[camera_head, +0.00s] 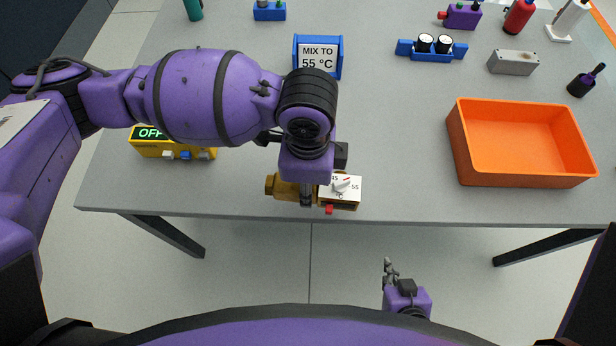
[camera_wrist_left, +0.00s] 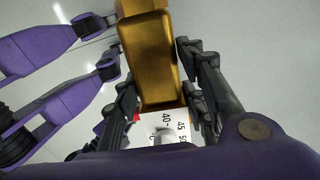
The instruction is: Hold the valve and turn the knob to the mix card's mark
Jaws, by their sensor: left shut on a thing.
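The brass valve (camera_head: 284,188) is by the table's front edge, its end face carrying a white dial plate (camera_head: 352,194) with temperature marks. A white knob (camera_head: 341,183) sits on the dial; its exact reading is too small to tell. A red part (camera_head: 329,209) shows below the dial. My left gripper (camera_head: 306,190) is shut on the valve body, which also shows between its fingers in the left wrist view (camera_wrist_left: 152,65). The mix card (camera_head: 318,57) reads "MIX TO 55 °C". My right gripper (camera_head: 390,270) is low in front of the table, away from the valve; its opening is unclear.
An orange bin (camera_head: 525,178) stands at the right. A yellow box (camera_head: 172,149) with an "OFF" display is at the left, partly behind my left arm. A grey box (camera_head: 513,63) and several small items stand farther back.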

